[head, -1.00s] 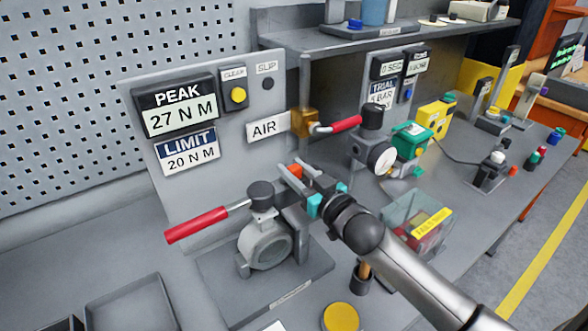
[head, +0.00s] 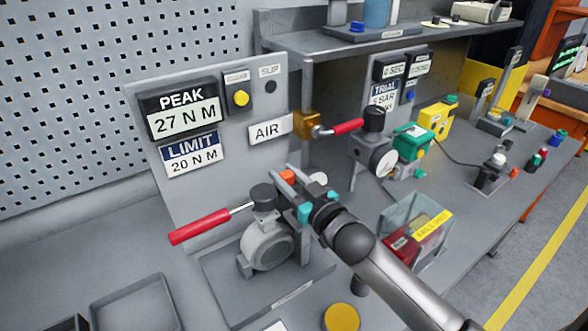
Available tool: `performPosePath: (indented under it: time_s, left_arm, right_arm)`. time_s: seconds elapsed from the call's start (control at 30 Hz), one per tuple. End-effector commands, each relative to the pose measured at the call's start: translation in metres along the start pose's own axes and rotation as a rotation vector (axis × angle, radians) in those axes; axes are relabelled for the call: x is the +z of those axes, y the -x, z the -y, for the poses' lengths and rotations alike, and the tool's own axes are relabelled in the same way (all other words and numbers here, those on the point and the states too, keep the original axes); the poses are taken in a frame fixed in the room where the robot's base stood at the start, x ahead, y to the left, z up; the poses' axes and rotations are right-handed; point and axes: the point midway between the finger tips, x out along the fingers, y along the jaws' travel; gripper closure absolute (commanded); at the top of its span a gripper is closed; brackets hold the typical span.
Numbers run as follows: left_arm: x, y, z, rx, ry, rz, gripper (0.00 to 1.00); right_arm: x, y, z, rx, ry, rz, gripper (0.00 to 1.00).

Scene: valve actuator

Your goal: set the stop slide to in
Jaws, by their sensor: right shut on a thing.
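The valve actuator, a round grey body (head: 268,246) with a black cap and a red lever (head: 200,226), stands on a grey base plate below the panel. An orange piece (head: 287,176), which I take to be the stop slide, sits just behind the black cap. My right gripper (head: 291,184) reaches in from the lower right and is shut on this piece. The fingers and the cap partly hide the piece, and its in or out marking cannot be read. My left gripper is not in view.
The panel reads PEAK 27 N M (head: 184,115) and LIMIT 20 N M (head: 191,155). A red-handled air valve (head: 340,130) stands behind the gripper. A clear box (head: 425,215) with red contents is right of my arm. A yellow round button (head: 341,317) is in front.

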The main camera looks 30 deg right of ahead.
Motion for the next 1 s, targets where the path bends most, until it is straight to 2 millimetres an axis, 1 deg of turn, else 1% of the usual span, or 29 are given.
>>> performPosePath:
  time_s: [0.07, 0.3, 0.33, 0.6, 1.0]
  left_arm:
    - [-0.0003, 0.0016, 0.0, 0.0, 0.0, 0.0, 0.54]
    - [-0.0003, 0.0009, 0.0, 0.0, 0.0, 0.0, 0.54]
    - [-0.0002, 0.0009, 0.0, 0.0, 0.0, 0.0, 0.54]
    - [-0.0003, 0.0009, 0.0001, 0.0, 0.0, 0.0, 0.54]
    - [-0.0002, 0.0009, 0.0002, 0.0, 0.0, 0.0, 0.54]
  right_arm:
    - [-0.0002, 0.0001, 0.0031, 0.0, -0.002, 0.001, 1.0]
    - [0.0004, 0.0001, 0.0029, 0.0, -0.001, 0.001, 1.0]
    - [0.0004, 0.0001, 0.0029, 0.0, -0.001, 0.001, 0.61]
    - [0.0002, 0.0, 0.0026, 0.0, 0.0, 0.001, 0.32]
    - [0.0, -0.0001, 0.0034, -0.002, -0.001, 0.0, 0.32]
